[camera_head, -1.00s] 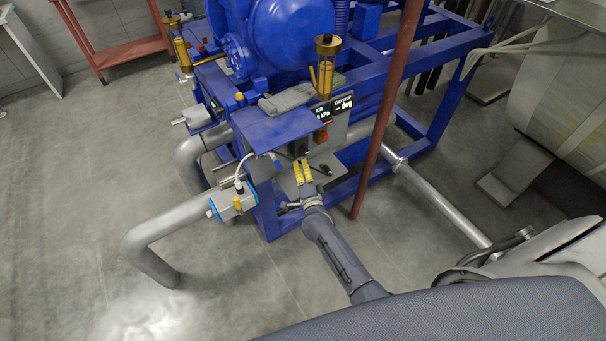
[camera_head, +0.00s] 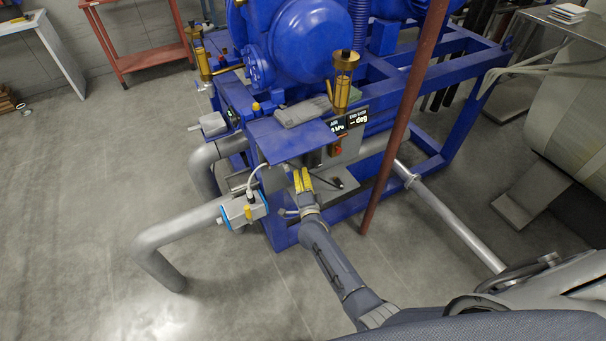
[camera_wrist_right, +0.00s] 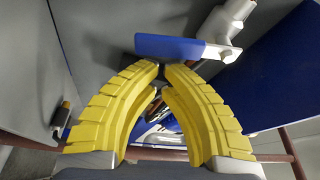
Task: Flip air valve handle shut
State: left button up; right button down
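In the right wrist view, a flat blue handle (camera_wrist_right: 180,47) with a pale end sits on a light grey valve body (camera_wrist_right: 228,22). I take it to be the air valve handle. My right gripper (camera_wrist_right: 160,68) has yellow ribbed fingers bowed together, tips almost meeting, just below the handle's lower edge. I cannot tell whether they touch it. Nothing shows clasped between them. In the head view the right gripper (camera_head: 302,180) is at the machine's front, below the blue shelf; the handle cannot be made out there. My left gripper is not in view.
A blue machine frame (camera_head: 440,115) stands around the gripper. A grey valve box (camera_head: 243,210) on a bent pipe (camera_head: 170,238) is at its left. A dark red post (camera_head: 402,120) rises to its right. A display panel (camera_head: 350,122) is above.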

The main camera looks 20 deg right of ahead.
jog(key=shift+s+a+f+m+g, duration=0.15)
jog(key=shift+a+f+m+g, duration=0.35)
jog(key=shift+a+m, duration=0.5)
jog(key=shift+d+f, duration=0.1)
jog(key=shift+d, duration=0.1)
